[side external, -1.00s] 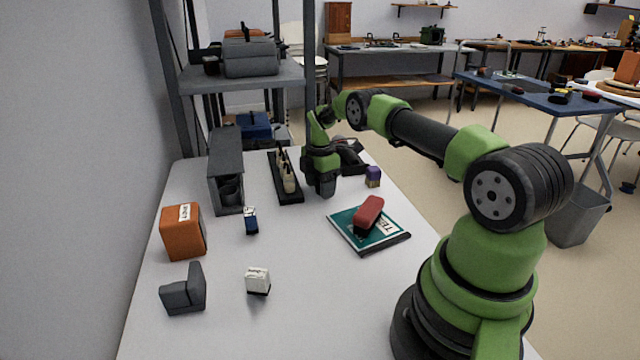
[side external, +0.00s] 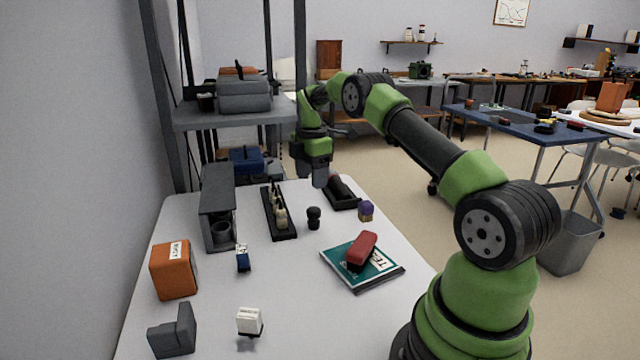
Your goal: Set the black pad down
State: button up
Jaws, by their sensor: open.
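A small black piece with a rounded top (side external: 313,217), the likeliest match for the black pad, stands upright on the white table (side external: 290,300). It is just right of a long black rack (side external: 291,234) holding several pale pieces.
A black tray (side external: 354,203) and a purple-topped block (side external: 366,210) stand to the right. A red stapler-like object (side external: 361,250) lies on a green book (side external: 335,261). A grey open-fronted box (side external: 216,190), orange box (side external: 173,270), blue item (side external: 243,258) and white block (side external: 249,320) are leftward.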

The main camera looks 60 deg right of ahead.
jog(key=s+a+r+m+t, duration=0.35)
jog(key=a+r+m, duration=0.35)
jog(key=a+r, duration=1)
jog(key=s+a+m+t+y, duration=0.1)
jog(key=s+a+m, duration=0.3)
jog(key=s, duration=0.5)
jog(key=s+a+r+m+t+y, duration=0.1)
jog(key=s+a+m, duration=0.4)
jog(key=s, duration=0.5)
jog(key=shift+a+r+t, duration=0.25)
jog(key=shift+a+t, duration=0.6)
